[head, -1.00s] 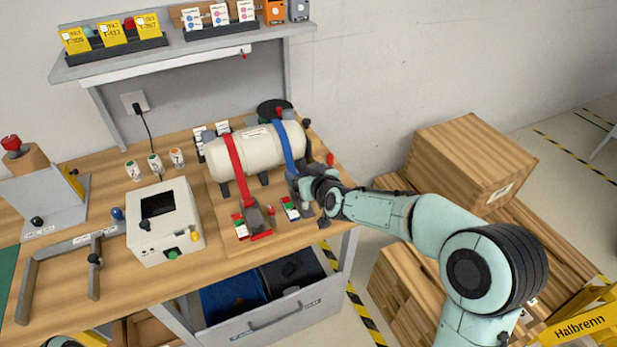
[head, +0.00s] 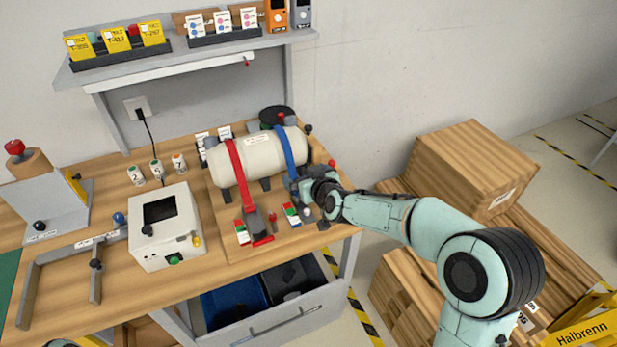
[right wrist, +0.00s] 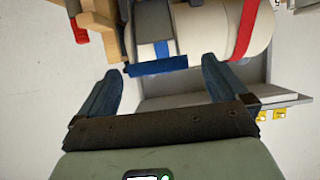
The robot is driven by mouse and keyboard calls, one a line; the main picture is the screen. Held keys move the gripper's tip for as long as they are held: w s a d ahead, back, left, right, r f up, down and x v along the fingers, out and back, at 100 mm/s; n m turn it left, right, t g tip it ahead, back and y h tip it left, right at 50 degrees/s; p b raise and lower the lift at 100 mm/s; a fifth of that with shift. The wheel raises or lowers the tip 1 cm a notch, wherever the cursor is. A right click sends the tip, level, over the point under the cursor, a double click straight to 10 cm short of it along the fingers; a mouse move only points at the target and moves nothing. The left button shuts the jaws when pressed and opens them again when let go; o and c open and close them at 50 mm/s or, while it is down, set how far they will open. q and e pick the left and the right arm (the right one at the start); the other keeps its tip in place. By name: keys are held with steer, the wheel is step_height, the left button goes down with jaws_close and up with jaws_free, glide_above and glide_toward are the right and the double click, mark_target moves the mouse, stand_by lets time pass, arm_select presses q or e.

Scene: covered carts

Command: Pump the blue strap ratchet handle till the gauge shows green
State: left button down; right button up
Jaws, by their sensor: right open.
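The blue strap (head: 286,146) runs over the right part of a cream tank (head: 262,153). In the right wrist view, its ratchet handle shows as a blue bar (right wrist: 158,66) at the end of a grey ratchet body. My right gripper (right wrist: 163,73) is open, with the bar between and just beyond its fingertips, gaps on both sides. In the head view, the right gripper (head: 303,188) covers most of this ratchet. A small red, green and white gauge (head: 291,214) lies on the board in front; its reading is too small to tell. My left gripper is not in view.
A red strap (head: 238,165) with a red-handled ratchet (head: 258,225) and its own gauge (head: 242,232) sit left of the blue one. A white box (head: 165,225) stands further left. Wooden crates (head: 465,168) stand right of the bench, and an open drawer (head: 290,328) lies below.

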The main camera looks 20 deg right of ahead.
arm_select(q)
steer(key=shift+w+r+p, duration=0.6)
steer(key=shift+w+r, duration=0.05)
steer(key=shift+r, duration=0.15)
arm_select(e)
steer(key=v, duration=1.3)
steer(key=shift+s, duration=0.15)
